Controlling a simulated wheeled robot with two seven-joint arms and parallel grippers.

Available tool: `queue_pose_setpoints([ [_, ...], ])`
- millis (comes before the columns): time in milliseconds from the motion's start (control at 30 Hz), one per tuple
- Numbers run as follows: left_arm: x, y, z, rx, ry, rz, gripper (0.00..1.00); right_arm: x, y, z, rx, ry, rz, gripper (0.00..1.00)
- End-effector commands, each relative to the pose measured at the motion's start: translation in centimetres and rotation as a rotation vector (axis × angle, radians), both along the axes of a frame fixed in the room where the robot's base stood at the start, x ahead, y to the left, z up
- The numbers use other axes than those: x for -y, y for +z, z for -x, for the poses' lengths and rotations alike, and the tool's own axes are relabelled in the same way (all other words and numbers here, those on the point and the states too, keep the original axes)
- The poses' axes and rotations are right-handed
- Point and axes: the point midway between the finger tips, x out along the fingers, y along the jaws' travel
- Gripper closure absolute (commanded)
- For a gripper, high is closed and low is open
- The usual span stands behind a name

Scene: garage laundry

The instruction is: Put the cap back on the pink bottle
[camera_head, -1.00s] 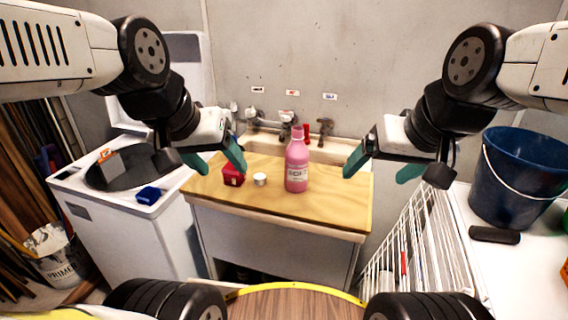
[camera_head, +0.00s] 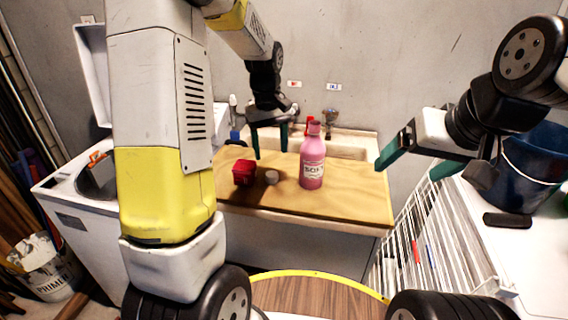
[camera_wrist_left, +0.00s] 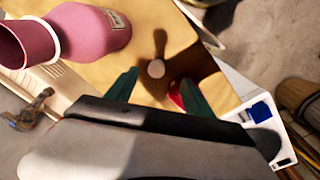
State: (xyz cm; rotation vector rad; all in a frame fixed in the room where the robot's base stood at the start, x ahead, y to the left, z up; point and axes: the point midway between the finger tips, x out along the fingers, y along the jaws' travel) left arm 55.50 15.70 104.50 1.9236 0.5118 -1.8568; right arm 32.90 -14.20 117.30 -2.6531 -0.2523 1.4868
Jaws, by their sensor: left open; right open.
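The pink bottle (camera_head: 312,165) stands upright and uncapped on the wooden board (camera_head: 355,199); its open neck shows in the left wrist view (camera_wrist_left: 25,42). The small pale round cap (camera_head: 272,177) lies on the board left of the bottle, beside a red box (camera_head: 243,172). In the left wrist view the cap (camera_wrist_left: 156,69) appears between and beyond the open fingers. My left gripper (camera_head: 269,146) is open and empty, pointing down above the board, behind the cap in the head view. My right gripper (camera_head: 418,160) is open and empty, right of the bottle.
A sink with taps (camera_head: 329,123) lies behind the board. A washing machine (camera_head: 60,190) stands left, partly hidden by my left arm. At right are a white wire rack (camera_head: 410,240), a blue bucket (camera_head: 535,165) and a dark object (camera_head: 507,220). The board's front right is clear.

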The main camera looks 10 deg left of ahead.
Motion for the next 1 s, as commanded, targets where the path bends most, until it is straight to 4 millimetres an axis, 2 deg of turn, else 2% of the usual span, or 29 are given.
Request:
queue_pose_setpoints([
  [100,0.0,-1.7,-1.1,-0.030,0.032,-0.016,0.39,0.0,0.0,0.0,0.000,0.000,0.000,0.14],
  [200,-0.1,-2.4,-1.5,-0.041,0.048,-0.022,0.39,0.0,0.0,0.0,0.000,0.000,0.000,0.14],
  [567,-0.1,-2.7,-1.6,-0.045,0.053,-0.024,0.39,0.0,0.0,0.0,0.000,0.000,0.000,0.14],
  [867,-0.2,-5.2,-1.6,-0.046,0.052,-0.024,0.39,0.0,0.0,0.0,0.000,0.000,0.000,0.14],
  [1000,-0.2,-5.2,-1.6,-0.045,0.052,-0.024,0.39,0.0,0.0,0.0,0.000,0.000,0.000,0.14],
])
